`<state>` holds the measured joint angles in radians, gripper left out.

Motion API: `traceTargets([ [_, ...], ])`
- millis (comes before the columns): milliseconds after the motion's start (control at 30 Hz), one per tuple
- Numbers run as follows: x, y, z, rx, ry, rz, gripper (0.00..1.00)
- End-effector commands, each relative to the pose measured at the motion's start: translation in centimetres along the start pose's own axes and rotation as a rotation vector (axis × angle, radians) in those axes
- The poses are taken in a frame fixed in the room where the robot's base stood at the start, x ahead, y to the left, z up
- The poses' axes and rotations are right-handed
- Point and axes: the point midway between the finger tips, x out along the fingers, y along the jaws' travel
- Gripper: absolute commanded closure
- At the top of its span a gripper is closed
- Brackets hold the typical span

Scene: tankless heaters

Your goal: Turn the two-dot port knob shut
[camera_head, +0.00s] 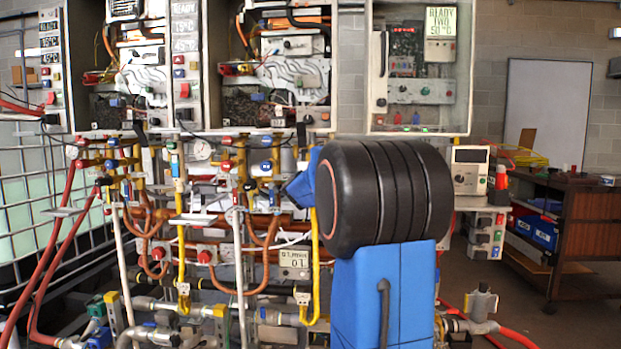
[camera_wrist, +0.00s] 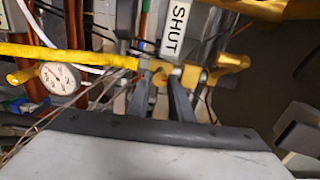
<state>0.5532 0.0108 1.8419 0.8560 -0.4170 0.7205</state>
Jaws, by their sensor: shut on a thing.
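In the wrist view my gripper (camera_wrist: 162,80) has its two dark fingers shut on a small brass-yellow knob (camera_wrist: 159,76). The knob sits at the right end of a yellow pipe, next to a brass fitting (camera_wrist: 228,65). In the head view my blue and black arm covers this spot, so gripper and knob are hidden there.
A yellow pipe (camera_wrist: 80,55) and a round gauge (camera_wrist: 60,78) are left of my gripper. Thin wires and copper pipes crowd close by. In the head view, heater cabinets (camera_head: 420,70) hang above, and a wooden workbench (camera_head: 590,240) stands at the right.

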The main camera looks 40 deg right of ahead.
Motion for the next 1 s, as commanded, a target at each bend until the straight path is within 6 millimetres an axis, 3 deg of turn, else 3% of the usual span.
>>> traceTargets([
  [467,0.0,0.25,-0.04,0.013,0.0,0.004,1.0],
  [500,0.0,0.25,-0.04,0.013,0.0,0.004,0.73],
  [567,0.0,0.23,-0.04,0.013,0.0,0.003,0.61],
  [1000,-0.89,0.02,0.01,0.014,0.0,0.001,0.61],
])
